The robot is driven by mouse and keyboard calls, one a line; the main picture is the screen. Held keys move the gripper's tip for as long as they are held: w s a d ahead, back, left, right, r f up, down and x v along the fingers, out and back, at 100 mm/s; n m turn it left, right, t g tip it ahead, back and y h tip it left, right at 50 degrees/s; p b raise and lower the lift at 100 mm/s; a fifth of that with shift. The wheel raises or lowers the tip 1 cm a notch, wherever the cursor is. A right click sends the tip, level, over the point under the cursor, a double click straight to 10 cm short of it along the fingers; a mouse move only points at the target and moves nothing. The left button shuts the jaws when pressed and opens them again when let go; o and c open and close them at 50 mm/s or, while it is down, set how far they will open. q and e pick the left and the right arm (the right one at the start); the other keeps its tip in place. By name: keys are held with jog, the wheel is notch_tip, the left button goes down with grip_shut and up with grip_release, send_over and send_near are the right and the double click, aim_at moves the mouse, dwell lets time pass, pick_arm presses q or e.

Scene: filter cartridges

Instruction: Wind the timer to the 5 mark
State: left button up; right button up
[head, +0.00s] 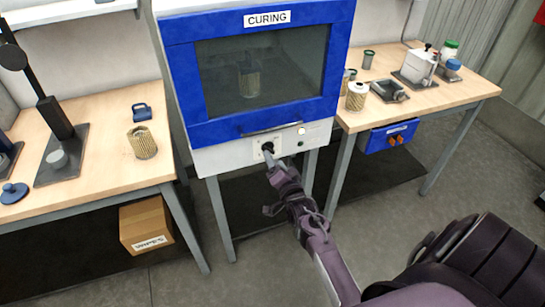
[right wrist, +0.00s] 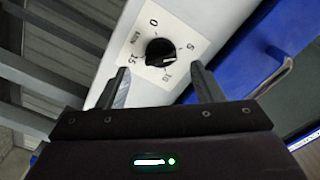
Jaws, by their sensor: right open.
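The timer is a black round knob (right wrist: 159,51) on a white square dial plate (right wrist: 176,28) with marks 0, 5, 10 and 15. In the head view the timer (head: 267,147) sits on the white panel below the door of the blue curing oven (head: 184,75). My right gripper (right wrist: 163,80) is open and empty, its two fingers spread just short of the knob, one on each side. In the head view my right gripper (head: 274,167) is right at the timer. My left gripper is not in view.
The oven door is shut, with a filter cartridge (head: 249,80) behind its glass. A left bench (head: 95,165) holds another cartridge (head: 143,143) and a blue part (head: 142,112). A right bench (head: 455,93) holds a cartridge (head: 356,97) and jars. A cardboard box (head: 146,224) lies below the left bench.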

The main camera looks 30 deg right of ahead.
jog(key=v, duration=0.4)
jog(key=shift+s, duration=0.1)
dwell(0.3)
jog(key=s+a+f+n+g+y, duration=0.25)
jog(key=s+a+f, duration=0.2)
jog(key=f, duration=0.55)
jog(key=s+a+f+n+g+y, duration=0.1)
jog(key=s+a+f+n+g, duration=0.25)
jog(key=s+f, duration=0.45)
jog(key=s+a+f+n+g+y, duration=0.1)
jog(key=s+a+f+n+g, duration=0.3)
jog(key=f, duration=0.9)
jog(key=s+f+n+g, duration=0.2)
jog(key=s+f, duration=0.2)
jog(key=s, duration=0.5)
jog(key=s+f+n+g, duration=0.2)
jog(key=s+f, duration=0.2)
jog(key=s, duration=0.5)
jog(key=s+a+f+n+g, duration=0.1)
jog(key=s+f+n+g, duration=0.1)
jog(key=s+f, duration=0.3)
jog(key=s, duration=0.4)
jog(key=shift+s, duration=0.15)
